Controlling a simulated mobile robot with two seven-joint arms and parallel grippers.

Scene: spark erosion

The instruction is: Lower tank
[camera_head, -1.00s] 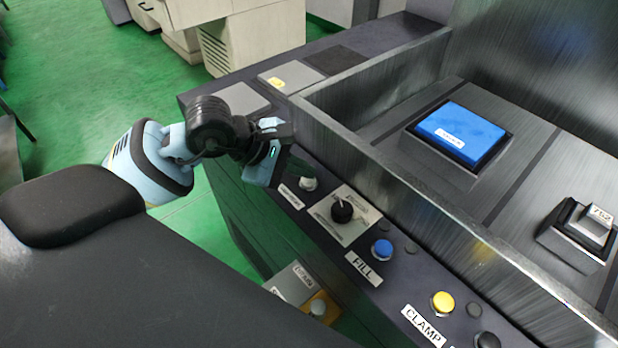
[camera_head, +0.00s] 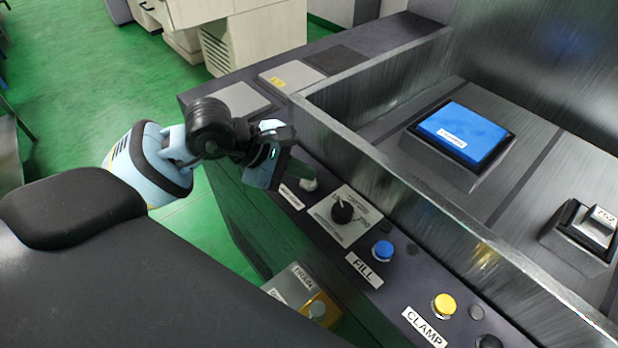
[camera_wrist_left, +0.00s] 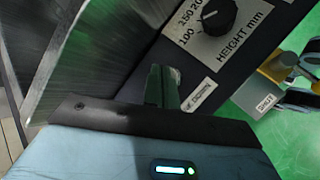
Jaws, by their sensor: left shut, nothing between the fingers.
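The tank shows in the head view as brushed metal walls (camera_head: 420,205) standing around the work area. Along its near side runs a dark control panel (camera_head: 405,290). A small pale button (camera_head: 308,184) sits on the panel beside a white label. In the left wrist view that label (camera_wrist_left: 199,96) appears to read DOWN. My left gripper (camera_head: 296,172) is shut and empty, its fingertips at the pale button. In the left wrist view the fingers (camera_wrist_left: 163,85) cover most of the button, so I cannot tell whether they touch or press it. My right gripper is not in view.
Beside the button are a black HEIGHT knob (camera_head: 342,211), a blue FILL button (camera_head: 382,250) and a yellow CLAMP button (camera_head: 443,305). A blue block (camera_head: 463,134) sits inside the tank. A box with a yellow plate (camera_head: 318,310) stands low beside the panel.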

